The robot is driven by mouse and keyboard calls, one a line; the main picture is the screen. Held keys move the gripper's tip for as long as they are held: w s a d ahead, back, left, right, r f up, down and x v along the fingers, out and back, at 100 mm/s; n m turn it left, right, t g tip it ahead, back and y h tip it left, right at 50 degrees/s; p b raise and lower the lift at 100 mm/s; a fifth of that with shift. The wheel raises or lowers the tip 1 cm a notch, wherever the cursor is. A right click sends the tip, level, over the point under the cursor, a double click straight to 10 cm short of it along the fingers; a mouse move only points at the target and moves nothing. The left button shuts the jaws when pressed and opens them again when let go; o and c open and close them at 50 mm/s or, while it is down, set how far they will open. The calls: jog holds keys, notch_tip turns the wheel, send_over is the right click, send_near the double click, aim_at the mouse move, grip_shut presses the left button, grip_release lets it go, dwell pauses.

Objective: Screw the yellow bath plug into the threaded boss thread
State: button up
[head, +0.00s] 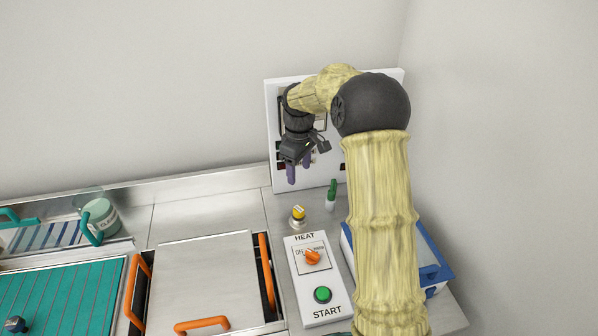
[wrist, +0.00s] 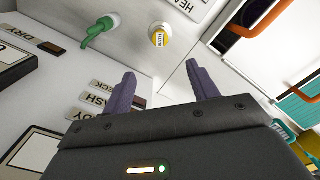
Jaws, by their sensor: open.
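The yellow bath plug (head: 298,211) stands on the steel counter behind the heat control box. My gripper (head: 298,174) is open and empty, in front of the wall panel, above and behind the plug.
A green-handled tap-like part (head: 332,190) stands right of the plug. The control box (head: 320,285) with orange knob and green button lies in front. A white panel (head: 275,120) stands behind. A blue-rimmed bin (head: 435,255) is at right, a lidded press with orange handles (head: 205,275) at left.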

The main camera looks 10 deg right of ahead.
aim_at(299, 209)
dwell(0.3)
notch_tip(299, 209, down, 17)
jog(key=shift+f+p, duration=0.2)
jog(key=shift+p, duration=0.25)
dwell(0.4)
jog(key=c, duration=1.1)
jog(key=shift+m, duration=0.9)
jog(key=shift+m, duration=0.8)
